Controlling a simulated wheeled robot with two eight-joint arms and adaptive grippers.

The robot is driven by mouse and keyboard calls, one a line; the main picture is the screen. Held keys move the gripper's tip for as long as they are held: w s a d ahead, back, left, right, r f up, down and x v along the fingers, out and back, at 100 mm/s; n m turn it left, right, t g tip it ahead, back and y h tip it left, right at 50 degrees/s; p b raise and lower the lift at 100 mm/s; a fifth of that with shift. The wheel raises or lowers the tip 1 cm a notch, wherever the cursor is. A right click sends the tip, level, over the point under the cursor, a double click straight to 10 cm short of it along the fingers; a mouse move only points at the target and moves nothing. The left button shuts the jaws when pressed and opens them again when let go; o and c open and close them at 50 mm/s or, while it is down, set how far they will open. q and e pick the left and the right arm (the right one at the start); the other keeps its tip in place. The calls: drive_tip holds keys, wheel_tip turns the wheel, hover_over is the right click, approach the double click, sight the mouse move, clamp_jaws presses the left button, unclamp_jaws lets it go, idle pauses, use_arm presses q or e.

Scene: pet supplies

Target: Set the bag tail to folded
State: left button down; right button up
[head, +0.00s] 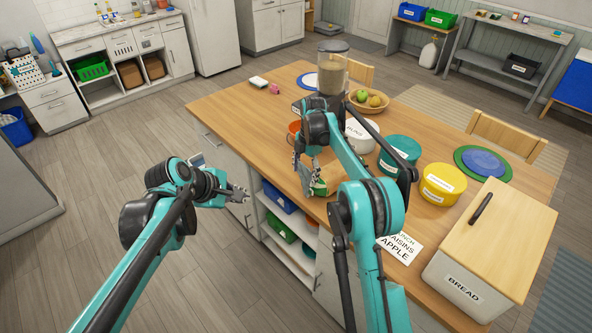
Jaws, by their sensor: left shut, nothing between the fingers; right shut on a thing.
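My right gripper (307,178) is over the near edge of the wooden island top (225,103). It is shut on a small green and white thing (319,187), mostly hidden by the fingers and the arm. This may be the bag, but I cannot tell, and I cannot make out a tail or whether it is folded. My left gripper (240,194) is shut and empty, to the left of the island's front, apart from the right gripper.
On the island stand a white canister (361,134), a teal canister (399,155), a yellow canister (442,184), a bread box (490,250), a fruit bowl (369,101) and a grey-lidded dispenser (332,68). A printed card (401,240) lies near the front. The back left top is mostly clear.

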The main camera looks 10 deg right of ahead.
use_arm(q)
drive_tip(key=w+d+f+n+h, duration=0.3)
drive_tip(key=w+d+n, duration=0.3)
drive_tip(key=w+n, duration=0.45)
drive_tip(key=m, duration=0.1)
approach(303, 167)
drive_tip(key=shift+g, duration=0.3)
drive_tip(key=shift+a+f+x, duration=0.15)
drive_tip(key=shift+x, duration=1.05)
drive_tip(key=shift+a+f+x, duration=0.15)
drive_tip(key=shift+x, duration=1.05)
drive_tip(key=shift+a+f+x, duration=0.15)
drive_tip(key=shift+f+x, duration=0.05)
drive_tip(key=shift+x, duration=1)
drive_tip(key=shift+s+d+r, duration=0.1)
drive_tip(key=shift+w+d+r, duration=0.1)
drive_tip(key=shift+w+d, duration=0.35)
drive_tip(key=shift+d, duration=0.35)
use_arm(e)
drive_tip(key=shift+a, duration=0.15)
drive_tip(key=o, duration=1.7)
use_arm(q)
drive_tip(key=shift+a, duration=0.1)
use_arm(e)
drive_tip(key=shift+o, duration=0.2)
